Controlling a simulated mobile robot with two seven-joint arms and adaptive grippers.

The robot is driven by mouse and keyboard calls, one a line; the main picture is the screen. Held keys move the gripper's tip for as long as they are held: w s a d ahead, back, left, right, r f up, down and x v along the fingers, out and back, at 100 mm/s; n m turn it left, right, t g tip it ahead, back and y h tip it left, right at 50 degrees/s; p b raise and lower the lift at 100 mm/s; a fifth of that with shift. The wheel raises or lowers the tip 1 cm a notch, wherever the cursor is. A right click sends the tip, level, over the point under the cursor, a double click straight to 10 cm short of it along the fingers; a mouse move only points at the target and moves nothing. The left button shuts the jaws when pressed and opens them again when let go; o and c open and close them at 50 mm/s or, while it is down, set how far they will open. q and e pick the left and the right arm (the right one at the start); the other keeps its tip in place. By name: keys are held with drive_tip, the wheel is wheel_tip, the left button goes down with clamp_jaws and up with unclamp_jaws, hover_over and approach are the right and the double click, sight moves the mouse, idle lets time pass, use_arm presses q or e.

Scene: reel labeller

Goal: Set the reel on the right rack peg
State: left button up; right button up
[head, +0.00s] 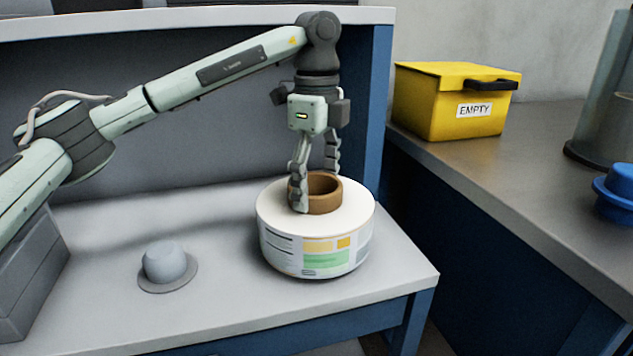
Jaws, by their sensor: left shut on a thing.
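The reel is a thick white roll (318,246) with a printed label in yellow and green on its side and a brown core (324,198). It sits level at the right end of the grey table and appears to rest on it. My left gripper (317,190) points down from above and is shut on the core's wall, one finger in front and the other partly hidden behind. A short grey-blue peg-like knob (165,262) on a round base stands to the left on the same table. A blue one (620,188) stands at the right edge, partly cut off. I cannot tell which is the right rack peg.
A yellow box (450,103) marked EMPTY stands on the brown counter (510,180) at the right. A grey cylinder (607,110) stands near the right edge. A blue post (376,100) rises behind the reel. A gap separates table and counter.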

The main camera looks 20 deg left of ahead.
use_arm(q)
drive_tip(key=shift+f, duration=0.1)
idle(0.3)
drive_tip(key=o, duration=1.8)
drive_tip(key=shift+o, duration=0.5)
drive_tip(key=shift+f, duration=0.1)
drive_tip(key=shift+f, duration=0.15)
wheel_tip(320, 180, up, 12)
drive_tip(key=shift+r, duration=0.2)
